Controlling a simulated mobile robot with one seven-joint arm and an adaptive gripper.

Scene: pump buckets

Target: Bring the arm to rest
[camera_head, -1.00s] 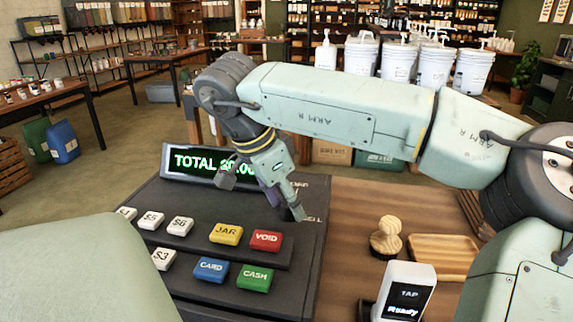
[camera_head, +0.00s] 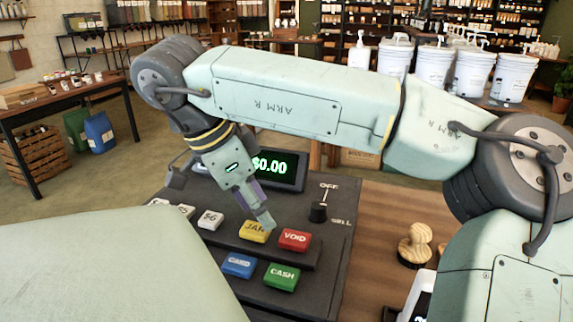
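My arm reaches from the right across the view, bent at the elbow, with its forearm pointing down over the dark cash register (camera_head: 322,265). My gripper (camera_head: 262,218) hangs above the keys, its tip in front of the yellow JAR key (camera_head: 250,235). Only a narrow side of its fingers shows, so I cannot tell whether it is open or shut. I see nothing held in it. The arm hides part of the register's display (camera_head: 278,168); the visible part reads 0.00 in green.
Red VOID (camera_head: 294,240), blue CARD (camera_head: 238,265) and green CASH (camera_head: 281,277) keys lie near the gripper. A switch knob (camera_head: 318,212) stands to its right. A wooden stamp (camera_head: 415,246) is on the counter. White pump buckets (camera_head: 433,68) stand behind the arm.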

